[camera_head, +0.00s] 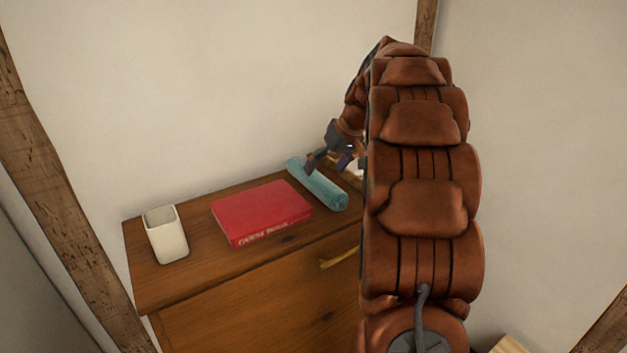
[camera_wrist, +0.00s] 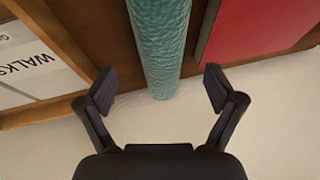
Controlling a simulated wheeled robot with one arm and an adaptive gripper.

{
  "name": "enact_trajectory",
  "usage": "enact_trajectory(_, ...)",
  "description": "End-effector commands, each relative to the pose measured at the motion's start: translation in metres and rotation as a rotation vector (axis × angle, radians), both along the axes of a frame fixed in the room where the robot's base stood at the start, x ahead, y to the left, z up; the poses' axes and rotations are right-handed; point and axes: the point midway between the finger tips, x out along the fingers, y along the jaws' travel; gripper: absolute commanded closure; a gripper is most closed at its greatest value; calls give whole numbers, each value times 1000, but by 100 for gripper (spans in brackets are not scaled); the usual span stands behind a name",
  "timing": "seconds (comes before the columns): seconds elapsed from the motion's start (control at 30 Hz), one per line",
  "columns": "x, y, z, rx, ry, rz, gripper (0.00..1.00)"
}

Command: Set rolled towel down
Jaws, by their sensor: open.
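A rolled teal towel (camera_head: 322,188) lies on the wooden dresser top, to the right of the red book. My gripper (camera_head: 328,166) is at the towel's far end, by the wall. In the wrist view the towel (camera_wrist: 160,45) runs in from the top edge and ends between my open fingertips (camera_wrist: 159,90). A gap shows on both sides of it, so neither finger touches it in that view. My arm hides the right part of the dresser in the head view.
The wooden dresser (camera_head: 190,278) also bears a red book (camera_head: 262,210) and a white cup (camera_head: 166,235). The book also shows in the wrist view (camera_wrist: 260,25). A wooden-framed sign (camera_wrist: 35,65) lies on the towel's other side. A white wall (camera_head: 220,80) is close behind.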

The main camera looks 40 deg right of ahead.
Motion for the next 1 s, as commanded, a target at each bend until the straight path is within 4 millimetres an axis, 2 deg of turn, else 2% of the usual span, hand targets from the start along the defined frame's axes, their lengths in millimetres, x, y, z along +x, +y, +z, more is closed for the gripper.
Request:
enact_trajectory(0.33,14,12,-33,4,5,4,8)
enact_trajectory(0.67,17,12,-39,0,0,3,8)
enact_trajectory(1.0,17,12,-39,1,1,3,43)
